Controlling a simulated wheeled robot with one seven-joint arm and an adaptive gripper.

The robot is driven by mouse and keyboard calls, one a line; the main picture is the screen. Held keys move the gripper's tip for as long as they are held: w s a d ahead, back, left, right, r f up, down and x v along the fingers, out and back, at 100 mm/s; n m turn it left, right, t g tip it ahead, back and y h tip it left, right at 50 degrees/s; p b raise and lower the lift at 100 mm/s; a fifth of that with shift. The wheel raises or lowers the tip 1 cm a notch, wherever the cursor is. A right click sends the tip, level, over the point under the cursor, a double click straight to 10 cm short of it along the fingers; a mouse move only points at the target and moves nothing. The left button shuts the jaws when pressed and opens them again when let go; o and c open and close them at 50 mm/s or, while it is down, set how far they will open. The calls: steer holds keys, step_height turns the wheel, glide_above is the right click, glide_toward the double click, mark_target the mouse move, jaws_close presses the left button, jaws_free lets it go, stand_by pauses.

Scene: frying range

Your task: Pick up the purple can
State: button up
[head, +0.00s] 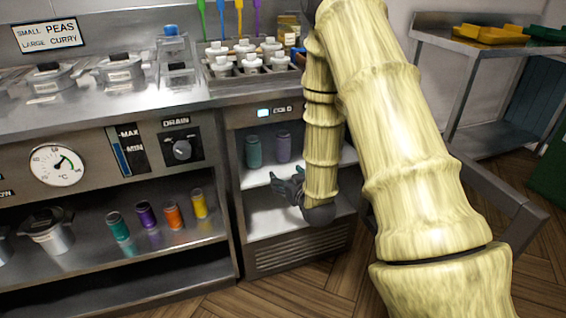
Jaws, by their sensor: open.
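A bright purple can (146,214) stands upright on the lower steel shelf, between a teal can (118,226) and an orange can (174,215). A second, duller purple can (283,147) stands on the upper shelf of the lit cabinet, beside a dull teal can (252,151). My gripper (284,186) is open and empty in front of the cabinet, below the duller purple can and apart from it. It is well to the right of the bright purple can. My arm covers the cabinet's right side.
A yellow can (199,203) stands right of the orange one. The lit cabinet (268,230) has a lower shelf that looks bare where visible. A steel pot (48,230) stands at the lower left. The counter edge (100,115) overhangs the shelf. A steel table stands at the right.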

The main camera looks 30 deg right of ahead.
mark_target(286, 147)
steer(key=w+d+r+t+b, duration=0.1)
steer(key=w+d, duration=0.1)
steer(key=w+d+r+t+b, duration=0.1)
steer(key=w+b, duration=0.1)
steer(key=w, duration=0.1)
steer(key=w+d+r+b, duration=0.2)
steer(key=shift+w+d+t+h, duration=0.3)
steer(key=shift+d+t+h, duration=0.05)
steer(key=shift+t+h, duration=0.05)
steer(key=b+x, duration=0.2)
steer(key=x, duration=0.2)
steer(key=shift+w+f, duration=0.15)
steer(key=shift+w+d+b, duration=0.2)
steer(key=shift+w+b, duration=0.1)
steer(key=shift+w, duration=0.25)
steer(key=shift+c, duration=0.3)
steer(key=c, duration=1.3)
